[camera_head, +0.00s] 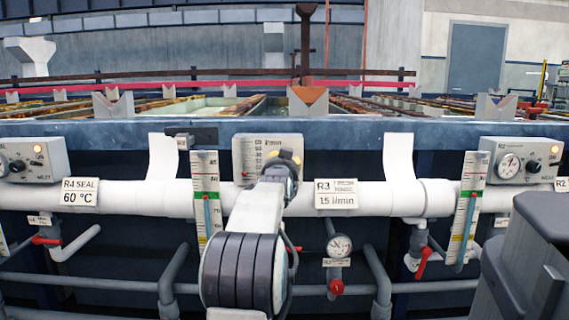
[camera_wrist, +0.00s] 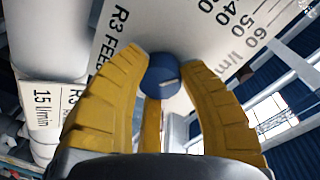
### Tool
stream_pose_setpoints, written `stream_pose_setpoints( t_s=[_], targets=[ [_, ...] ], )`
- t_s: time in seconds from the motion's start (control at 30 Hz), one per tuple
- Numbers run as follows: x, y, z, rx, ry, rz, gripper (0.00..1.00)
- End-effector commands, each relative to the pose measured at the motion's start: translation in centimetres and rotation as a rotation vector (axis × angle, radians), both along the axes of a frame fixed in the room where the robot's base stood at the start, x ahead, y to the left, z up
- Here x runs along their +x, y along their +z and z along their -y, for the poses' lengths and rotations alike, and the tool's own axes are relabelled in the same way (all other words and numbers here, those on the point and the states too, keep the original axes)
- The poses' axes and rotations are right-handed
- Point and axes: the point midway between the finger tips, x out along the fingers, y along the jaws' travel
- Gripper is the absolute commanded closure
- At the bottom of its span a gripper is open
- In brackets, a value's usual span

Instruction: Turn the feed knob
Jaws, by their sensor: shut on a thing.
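The feed knob (camera_wrist: 162,74) is a round dark blue knob with a short pale line on its face. It sits on a white plate (camera_wrist: 200,28) printed with "R3 FEED", "l/min" and a scale. The yellow fingers of my gripper (camera_wrist: 165,82) are closed around the knob from both sides, with a third finger below. In the head view my gripper (camera_head: 286,160) reaches up to the R3 scale plate (camera_head: 247,152). My arm and gripper hide the knob and part of the plate there.
An R3 sign (camera_head: 337,194) hangs on the white pipe (camera_head: 408,198) to the right. A round gauge (camera_head: 339,245) and a red-handled valve (camera_head: 336,287) are below it. Upright scales (camera_head: 206,190) (camera_head: 467,190) stand on both sides. An R4 SEAL sign (camera_head: 80,192) is at left.

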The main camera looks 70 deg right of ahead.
Motion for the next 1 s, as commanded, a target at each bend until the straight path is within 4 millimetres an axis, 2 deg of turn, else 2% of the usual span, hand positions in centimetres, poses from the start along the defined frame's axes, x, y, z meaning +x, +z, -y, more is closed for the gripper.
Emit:
stream_pose_setpoints(
  t_s=[0.57, 0.6, 0.9, 1.0],
  targets=[
    [0.18, 0.24, -0.03, 0.008, 0.001, 0.044, 0.96],
    [0.18, 0.24, -0.03, 0.008, 0.001, 0.044, 0.62],
    [0.11, 0.13, -0.02, 0.01, 0.0, 0.042, 0.36],
    [0.09, 0.11, -0.03, 0.012, 0.0, 0.041, 0.36]
  ],
)
